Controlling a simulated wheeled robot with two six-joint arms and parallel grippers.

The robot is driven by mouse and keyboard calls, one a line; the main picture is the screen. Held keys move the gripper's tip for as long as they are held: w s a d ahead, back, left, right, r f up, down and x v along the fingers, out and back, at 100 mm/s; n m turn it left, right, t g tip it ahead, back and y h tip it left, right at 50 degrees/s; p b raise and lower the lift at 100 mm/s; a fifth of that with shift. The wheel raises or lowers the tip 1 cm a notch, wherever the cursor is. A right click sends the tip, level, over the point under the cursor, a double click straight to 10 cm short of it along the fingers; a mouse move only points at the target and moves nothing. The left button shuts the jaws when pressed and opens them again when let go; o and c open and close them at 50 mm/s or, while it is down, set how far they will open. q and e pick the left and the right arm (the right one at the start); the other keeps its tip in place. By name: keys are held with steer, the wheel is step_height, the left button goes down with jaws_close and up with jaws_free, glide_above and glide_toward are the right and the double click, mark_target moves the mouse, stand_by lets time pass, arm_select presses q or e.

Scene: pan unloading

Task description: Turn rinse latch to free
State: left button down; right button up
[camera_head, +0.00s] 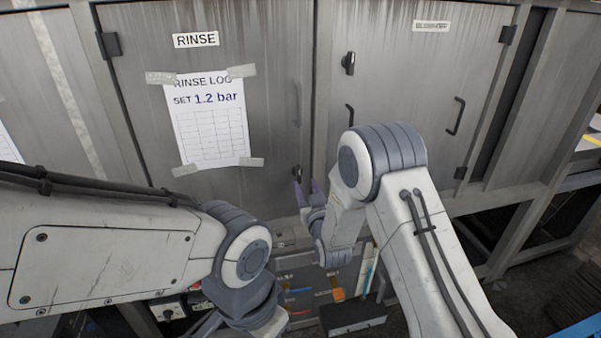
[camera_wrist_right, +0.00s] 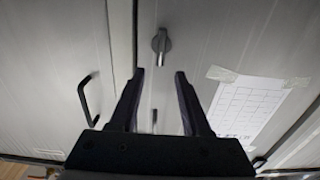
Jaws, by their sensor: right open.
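The rinse latch (camera_head: 297,172) is a small dark latch low on the right edge of the grey rinse door (camera_head: 270,120). In the right wrist view the latch (camera_wrist_right: 161,42) shows a round base with a short lever, just beyond the fingertips and between their lines. My right gripper (camera_head: 308,188) is open and empty in front of the door, close below the latch in the head view. Its two dark fingers (camera_wrist_right: 159,75) stand apart; contact with the latch does not show. My left arm comes in from the left, its fingers out of sight.
A taped rinse log sheet (camera_head: 210,120) hangs on the rinse door. The right door has its own latch (camera_head: 348,63) and bar handles (camera_head: 455,116). Below is an open space with a dark box (camera_head: 352,316) and coloured items.

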mark_target(300, 171)
steer(key=p+x, duration=0.1)
steer(key=x, duration=0.5)
steer(key=shift+w, duration=0.4)
jaws_close()
